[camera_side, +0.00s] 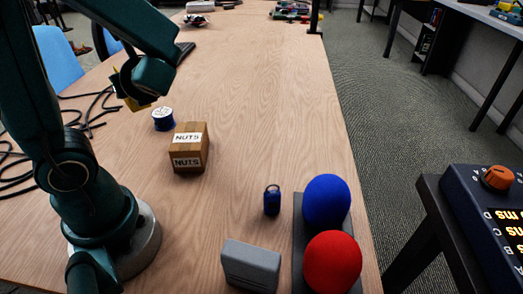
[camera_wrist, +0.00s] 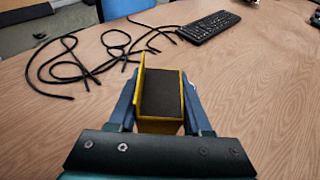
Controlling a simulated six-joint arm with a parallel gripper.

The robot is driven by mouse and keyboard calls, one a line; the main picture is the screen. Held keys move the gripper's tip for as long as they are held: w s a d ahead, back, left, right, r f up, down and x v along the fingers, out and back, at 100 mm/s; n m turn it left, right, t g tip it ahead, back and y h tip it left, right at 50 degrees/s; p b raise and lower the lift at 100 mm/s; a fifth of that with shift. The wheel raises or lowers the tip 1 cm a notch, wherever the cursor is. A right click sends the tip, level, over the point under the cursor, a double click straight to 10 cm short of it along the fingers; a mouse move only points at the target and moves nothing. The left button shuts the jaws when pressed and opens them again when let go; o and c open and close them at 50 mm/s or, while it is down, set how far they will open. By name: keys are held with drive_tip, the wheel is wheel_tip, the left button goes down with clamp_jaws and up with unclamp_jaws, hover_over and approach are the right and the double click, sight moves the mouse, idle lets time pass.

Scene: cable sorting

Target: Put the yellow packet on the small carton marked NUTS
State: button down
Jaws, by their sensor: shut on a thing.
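My gripper (camera_wrist: 160,100) is shut on the yellow packet (camera_wrist: 143,70), which has a dark inner face and sits between the two blue-grey fingers in the wrist view. In the side view the packet (camera_side: 136,103) shows only in part behind my dark green wrist, held above the table at the left. The small carton marked NUTS (camera_side: 189,148) is a brown box standing on the table, with white labels on its top and front. The packet is up and to the left of the carton in the side view, apart from it. The carton does not show in the wrist view.
A blue spool (camera_side: 163,120) stands behind the carton. Black cables (camera_wrist: 100,55) lie loose near a keyboard (camera_wrist: 208,27). The table's middle is clear.

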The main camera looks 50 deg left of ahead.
drive_tip(key=w+d+f, duration=0.1)
drive_tip(key=w, duration=0.1)
drive_tip(key=w+d+f, duration=0.1)
drive_tip(key=w+f, duration=0.1)
drive_tip(key=w, duration=0.1)
drive_tip(key=w+d+f, duration=0.1)
drive_tip(key=w+f, duration=0.1)
drive_tip(key=shift+w+d+f, duration=0.1)
drive_tip(key=shift+w+d, duration=0.15)
drive_tip(key=shift+w, duration=0.1)
drive_tip(key=shift+f, duration=1.95)
drive_tip(key=shift+c, duration=1.7)
unclamp_jaws()
drive_tip(key=shift+f, duration=0.15)
